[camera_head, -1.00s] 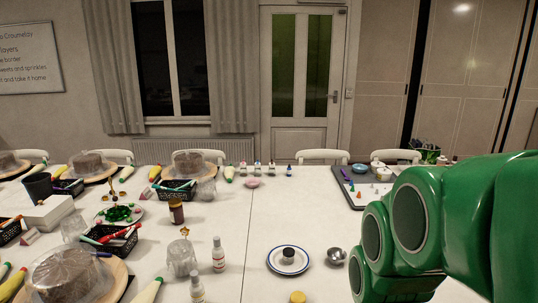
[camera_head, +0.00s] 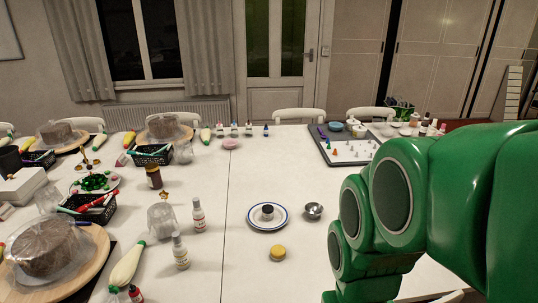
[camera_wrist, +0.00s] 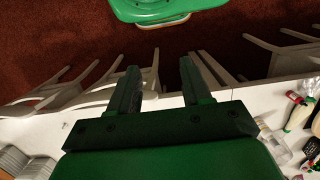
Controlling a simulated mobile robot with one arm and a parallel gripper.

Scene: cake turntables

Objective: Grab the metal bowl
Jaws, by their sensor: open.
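The metal bowl (camera_head: 313,210) is small, silver and upright on the white table, right of the blue-rimmed plate in the head view. My green arm stands close to its right in that picture and does not cover it. My gripper (camera_wrist: 158,78) shows in the wrist view with its two dark green fingers apart and nothing between them. It is over the table edge and the red floor in that view. The bowl does not show in the wrist view, and my gripper's fingers are not visible in the head view.
A white plate (camera_head: 267,224) with a small dark item is just left of the bowl. A dark tray (camera_head: 345,155) is behind. Chairs (camera_wrist: 275,60) line the table edge. Bare table lies behind the plate.

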